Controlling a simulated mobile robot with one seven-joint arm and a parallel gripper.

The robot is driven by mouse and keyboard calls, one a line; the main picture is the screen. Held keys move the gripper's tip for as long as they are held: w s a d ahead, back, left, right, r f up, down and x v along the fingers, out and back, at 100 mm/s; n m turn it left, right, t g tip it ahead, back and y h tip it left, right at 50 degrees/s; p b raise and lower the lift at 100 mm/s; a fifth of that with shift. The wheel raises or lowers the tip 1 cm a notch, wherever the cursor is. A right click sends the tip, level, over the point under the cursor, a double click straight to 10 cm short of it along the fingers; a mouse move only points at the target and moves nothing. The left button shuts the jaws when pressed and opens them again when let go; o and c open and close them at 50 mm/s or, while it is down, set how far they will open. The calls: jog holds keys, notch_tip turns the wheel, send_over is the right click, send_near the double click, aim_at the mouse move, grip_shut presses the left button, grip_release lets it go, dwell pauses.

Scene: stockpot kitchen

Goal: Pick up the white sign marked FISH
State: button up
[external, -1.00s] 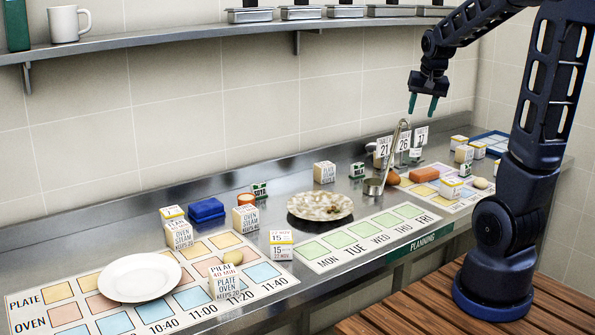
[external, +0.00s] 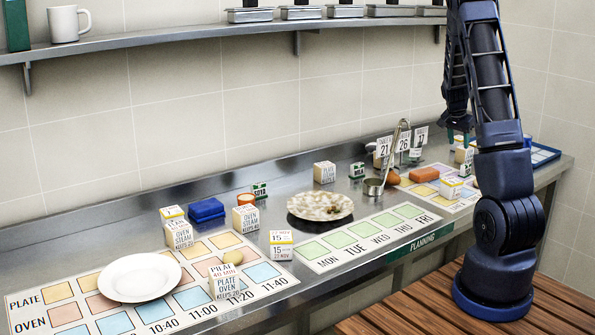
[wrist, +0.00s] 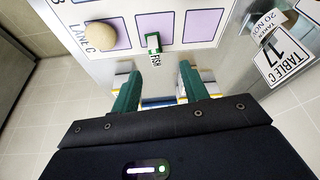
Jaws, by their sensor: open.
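The small FISH sign (wrist: 153,45) shows in the wrist view, white with green on it, at a lilac square of the printed sheet. My gripper (wrist: 159,72) is open and empty, its two green fingers pointing toward the sheet. The sign lies beyond the fingertips, roughly in line with the gap between them and apart from them. I cannot make out the FISH sign there.
A beige round item (wrist: 100,36) lies left of the sign. A TABLE C 17 card (wrist: 279,55) stands to the right. White-and-yellow blocks (wrist: 207,82) sit close to the fingers.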

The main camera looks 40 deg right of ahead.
aim_at(466, 164)
jog(key=shift+m, duration=0.4)
jog(key=x, duration=0.4)
jog(key=d+x, duration=0.1)
jog(key=x, duration=0.4)
jog(key=s+d+x, duration=0.1)
jog(key=x, duration=0.3)
grip_shut()
